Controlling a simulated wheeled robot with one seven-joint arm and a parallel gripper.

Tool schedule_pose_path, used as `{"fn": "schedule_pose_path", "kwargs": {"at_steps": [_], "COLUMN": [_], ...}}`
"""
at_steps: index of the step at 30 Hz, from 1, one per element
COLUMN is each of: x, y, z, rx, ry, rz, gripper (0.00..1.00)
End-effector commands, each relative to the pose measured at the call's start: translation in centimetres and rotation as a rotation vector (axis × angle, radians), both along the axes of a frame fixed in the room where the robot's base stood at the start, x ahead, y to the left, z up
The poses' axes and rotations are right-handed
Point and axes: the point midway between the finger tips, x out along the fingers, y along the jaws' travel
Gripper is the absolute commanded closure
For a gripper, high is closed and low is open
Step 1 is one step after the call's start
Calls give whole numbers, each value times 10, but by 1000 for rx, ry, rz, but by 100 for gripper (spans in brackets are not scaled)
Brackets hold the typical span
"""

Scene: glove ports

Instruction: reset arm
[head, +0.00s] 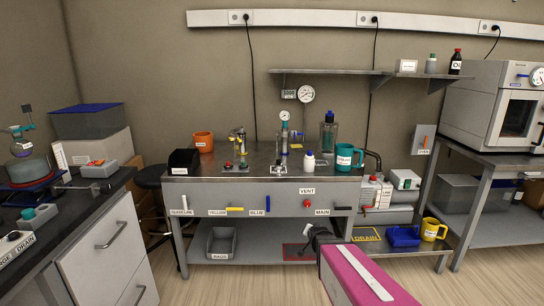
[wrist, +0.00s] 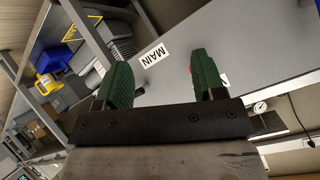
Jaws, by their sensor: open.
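My gripper (wrist: 162,84) is open and empty in the wrist view, its two green-padded fingers spread apart in front of the grey bench panel. The MAIN label (wrist: 154,55) shows between and beyond the fingers. In the head view my pink arm reaches up from the bottom, and its dark end is near the lower right of the bench front, below the MAIN label (head: 323,212). The fingertips are hard to make out there.
The bench front (head: 275,198) has a red VENT knob (head: 307,204), a blue handle (head: 268,203) and a yellow handle (head: 234,208). A yellow mug (head: 431,229) and blue bin (head: 403,236) sit on the low shelf at right. A black stool (head: 151,177) stands left.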

Motion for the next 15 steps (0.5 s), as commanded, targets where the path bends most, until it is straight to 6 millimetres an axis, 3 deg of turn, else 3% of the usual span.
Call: {"fn": "schedule_pose_path", "kwargs": {"at_steps": [8,15], "x": [-92,-172], "y": [0,-1], "z": [-6,5], "rx": [-164,-233], "ry": [466,811], "rz": [174,356], "gripper": [37,37]}}
